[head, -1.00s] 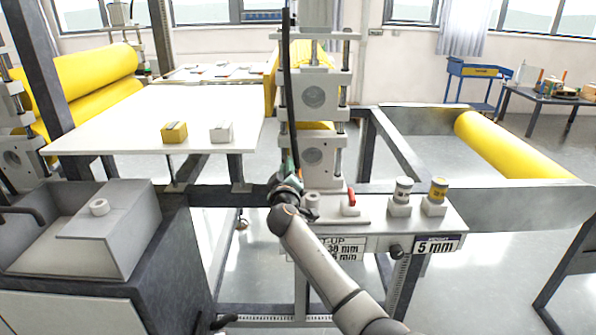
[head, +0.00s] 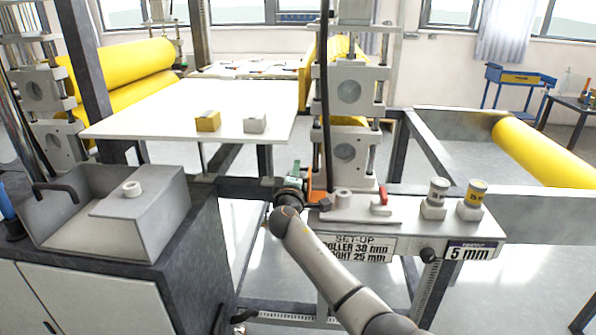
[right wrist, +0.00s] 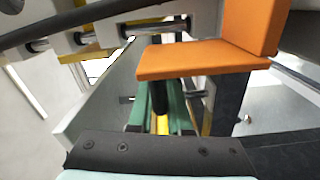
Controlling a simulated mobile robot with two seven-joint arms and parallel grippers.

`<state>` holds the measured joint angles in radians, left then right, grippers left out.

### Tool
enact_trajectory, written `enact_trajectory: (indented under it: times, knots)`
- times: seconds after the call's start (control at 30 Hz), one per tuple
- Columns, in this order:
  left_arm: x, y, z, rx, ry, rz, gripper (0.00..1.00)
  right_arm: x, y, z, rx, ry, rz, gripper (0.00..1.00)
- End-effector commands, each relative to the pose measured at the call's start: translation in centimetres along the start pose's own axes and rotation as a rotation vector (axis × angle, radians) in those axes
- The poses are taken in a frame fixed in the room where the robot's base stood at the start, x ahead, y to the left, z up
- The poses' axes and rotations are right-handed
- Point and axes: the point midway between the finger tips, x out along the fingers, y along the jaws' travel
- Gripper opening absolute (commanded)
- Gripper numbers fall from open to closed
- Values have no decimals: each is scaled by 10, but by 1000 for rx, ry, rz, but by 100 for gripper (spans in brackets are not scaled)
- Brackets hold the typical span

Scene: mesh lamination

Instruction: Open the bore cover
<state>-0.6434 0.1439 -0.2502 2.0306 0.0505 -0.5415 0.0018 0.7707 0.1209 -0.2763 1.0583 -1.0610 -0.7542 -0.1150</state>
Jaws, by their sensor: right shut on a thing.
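The bore cover, which I take to be the orange angled piece (head: 318,197), shows beside my right gripper (head: 291,185) at the left end of the grey bench under the roller stand. In the right wrist view the orange piece (right wrist: 200,60) has a flat plate and an upright plate, just beyond the green fingers (right wrist: 161,115). The fingers are closed on a dark upright grip that seems to join the orange plate from below. The bore itself cannot be made out. My left gripper is not in view.
The bench also carries a red-handled part (head: 382,197) and two capped cylinders (head: 438,193) (head: 473,198). The upright roller stand (head: 350,90) rises close behind. A white table (head: 165,115) with two small boxes lies at left. A grey box (head: 140,215) stands in front.

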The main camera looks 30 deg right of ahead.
Motion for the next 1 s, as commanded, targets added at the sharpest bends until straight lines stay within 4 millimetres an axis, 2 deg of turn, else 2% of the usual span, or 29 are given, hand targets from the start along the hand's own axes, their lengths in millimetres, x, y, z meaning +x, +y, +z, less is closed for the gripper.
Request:
enact_trajectory:
  times: [0.03, 0.37, 0.4, 0.63, 1.0]
  knots:
    - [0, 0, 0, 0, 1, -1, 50, -1, -5, 1, -5, -4, -7, 0]
    - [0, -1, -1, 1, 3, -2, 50, -1, -6, 2, -7, -6, -8, 0]
    - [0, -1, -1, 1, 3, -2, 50, -1, -6, 2, -6, -6, -8, 18]
    - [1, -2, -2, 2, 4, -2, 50, 0, -4, 1, -5, -4, -5, 44]
    - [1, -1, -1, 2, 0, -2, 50, -4, -2, 0, -5, -2, -2, 45]
